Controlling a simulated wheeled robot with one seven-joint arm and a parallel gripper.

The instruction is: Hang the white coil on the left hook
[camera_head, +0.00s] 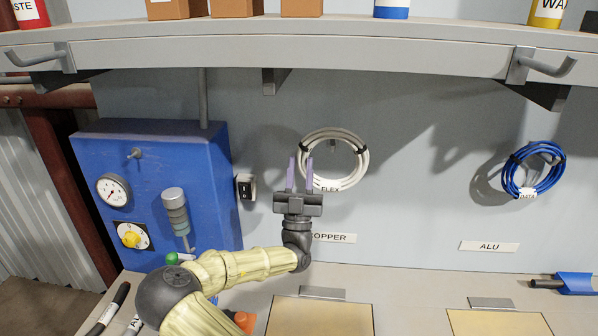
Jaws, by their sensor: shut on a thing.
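The white coil (357,143) is a ring with black ties and a FLEX tag, in front of the grey back wall. My gripper (300,167) is shut on the left side of the white coil, one purple finger to each side of the strand. A small wall peg (333,146) shows inside the ring near its top; I cannot tell whether the coil still rests on it. The left hook (38,57) is a grey metal hook on the shelf's front edge at the far left, with nothing hanging on it.
The shelf (400,58) with boxes and cans runs above. A right hook (545,66) is on its edge. A blue coil (514,176) hangs on the wall at right. A blue machine (190,165) with gauge and lever stands at left. Yellowish panels (320,318) lie on the bench.

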